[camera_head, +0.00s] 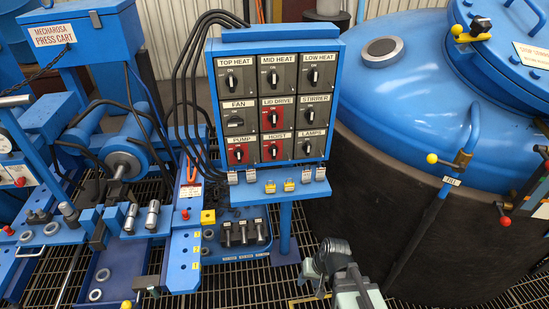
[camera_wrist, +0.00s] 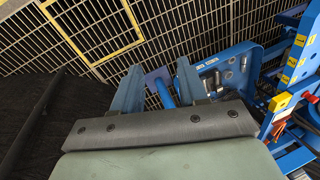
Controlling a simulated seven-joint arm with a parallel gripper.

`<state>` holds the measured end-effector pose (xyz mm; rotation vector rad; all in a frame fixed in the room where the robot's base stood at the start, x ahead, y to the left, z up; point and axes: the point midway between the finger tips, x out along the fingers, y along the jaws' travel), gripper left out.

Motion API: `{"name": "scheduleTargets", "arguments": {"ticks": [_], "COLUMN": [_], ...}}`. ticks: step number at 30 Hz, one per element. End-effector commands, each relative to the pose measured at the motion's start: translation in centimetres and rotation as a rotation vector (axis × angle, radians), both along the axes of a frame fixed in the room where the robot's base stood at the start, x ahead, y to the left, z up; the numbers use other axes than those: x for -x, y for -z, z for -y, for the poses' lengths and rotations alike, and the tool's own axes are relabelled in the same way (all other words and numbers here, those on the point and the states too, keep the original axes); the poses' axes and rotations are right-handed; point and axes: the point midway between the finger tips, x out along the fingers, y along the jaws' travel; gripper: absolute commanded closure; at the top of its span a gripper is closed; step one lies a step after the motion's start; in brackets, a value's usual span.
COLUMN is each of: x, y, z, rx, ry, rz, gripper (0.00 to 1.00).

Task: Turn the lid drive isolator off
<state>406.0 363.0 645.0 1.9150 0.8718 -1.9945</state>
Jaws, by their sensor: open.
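The lid drive isolator (camera_head: 272,118) is a rotary switch on a red plate, in the centre of the blue switch panel (camera_head: 214,75). Its label above reads LID DRIVE. Its black handle looks roughly upright, near the ON mark. My gripper (camera_head: 318,290) is low in the head view, below and right of the panel, well apart from the isolator. In the wrist view my gripper (camera_wrist: 160,88) shows two blue-grey fingers spread apart with nothing between them. The isolator is not in the wrist view.
Several similar switches surround the isolator, including the STIRRER (camera_head: 314,113) and HOIST (camera_head: 272,147). A ledge (camera_head: 262,195) with padlocks and tags juts out below the panel. The blue furnace vessel (camera_head: 400,100) stands right; the press cart (camera_head: 85,60) stands left.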

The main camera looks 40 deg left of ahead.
Motion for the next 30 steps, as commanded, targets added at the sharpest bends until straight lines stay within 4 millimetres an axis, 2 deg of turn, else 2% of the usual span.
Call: {"name": "scheduleTargets", "arguments": {"ticks": [1, 3, 8, 11, 14, 15, 18, 21, 24, 27, 30], "x": [0.2, 0.5, 1.7, 2.5, 3.2, 3.4, 3.3, 2.1, 0.3, -1.9, -4.3], "y": [-1.6, -3.9, -9.9, -14.3, -19.3, -21.6, -27.4, -32.5, -36.4, -38.9, -40.1], "z": [-2.3, -5.2, -12.0, -16.0, -19.8, -21.1, -23.9, -25.2, -25.7, -25.6, -25.1], "rx": [-0.053, -0.134, -0.342, -0.488, -0.649, -0.719, -0.893, -1.05, -1.18, -1.279, -1.348], "ry": [-0.009, -0.009, 0.021, 0.066, 0.139, 0.178, 0.308, 0.468, 0.652, 0.856, 1.072], "rz": [0.01, 0.016, 0.012, -0.011, -0.055, -0.081, -0.172, -0.285, -0.424, -0.589, -0.766], "gripper": [0.57, 0.57, 0.57, 0.57, 0.57, 0.57, 0.57, 0.57, 0.57, 0.57, 0.57]}}
